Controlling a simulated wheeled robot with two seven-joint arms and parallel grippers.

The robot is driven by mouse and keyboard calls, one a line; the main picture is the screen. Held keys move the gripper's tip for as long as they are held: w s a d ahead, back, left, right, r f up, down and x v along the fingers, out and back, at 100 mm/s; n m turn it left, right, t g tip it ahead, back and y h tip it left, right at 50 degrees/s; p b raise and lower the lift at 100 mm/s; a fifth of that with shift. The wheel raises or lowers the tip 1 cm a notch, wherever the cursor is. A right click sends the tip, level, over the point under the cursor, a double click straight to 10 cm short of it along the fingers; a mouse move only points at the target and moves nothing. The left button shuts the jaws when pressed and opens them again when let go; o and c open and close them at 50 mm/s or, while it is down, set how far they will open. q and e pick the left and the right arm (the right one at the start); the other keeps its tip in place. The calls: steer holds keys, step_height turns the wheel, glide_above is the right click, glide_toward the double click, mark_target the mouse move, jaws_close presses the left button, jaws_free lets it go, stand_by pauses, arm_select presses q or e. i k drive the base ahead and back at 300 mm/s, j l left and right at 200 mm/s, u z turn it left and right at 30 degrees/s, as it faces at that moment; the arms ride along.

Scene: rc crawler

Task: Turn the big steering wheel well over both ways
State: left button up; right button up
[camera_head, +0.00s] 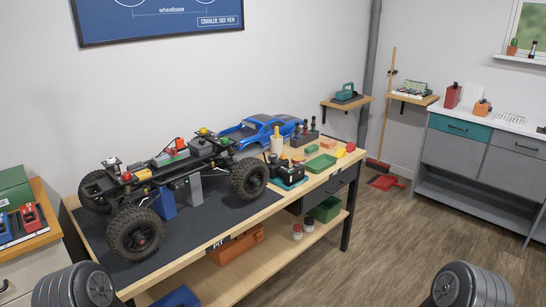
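I cannot make out a big steering wheel for certain. A small black device on a teal base (287,174) stands on the workbench just right of the crawler, and its controls are too small to tell. The RC crawler chassis (165,170), with no body on it, sits on blue and grey stands on a dark mat (205,214). Its big black tyres show, with one front tyre (135,233) nearest me. Dark ribbed parts of my arms show at the bottom left and bottom right, well apart from the bench things. Neither gripper's fingers are in view.
A blue car body (258,131) lies behind the crawler. Small trays, including a green one (320,163), and bottles crowd the right of the wooden workbench (262,213). A lower shelf holds an orange box (236,244).

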mark_target(272, 157)
steer(key=i+l+u, duration=0.1)
steer(key=u, duration=0.3)
steer(key=i+l+u, duration=0.15)
steer(key=u, duration=0.2)
steer(key=l+u, duration=0.15)
steer(key=u, duration=0.25)
steer(key=i+l+u, duration=0.15)
steer(key=u, duration=0.25)
steer(key=i+l+u, duration=0.15)
steer(key=l+u, duration=0.15)
steer(key=l, duration=1.4)
steer(key=l+u, duration=0.3)
steer(key=l, duration=1.4)
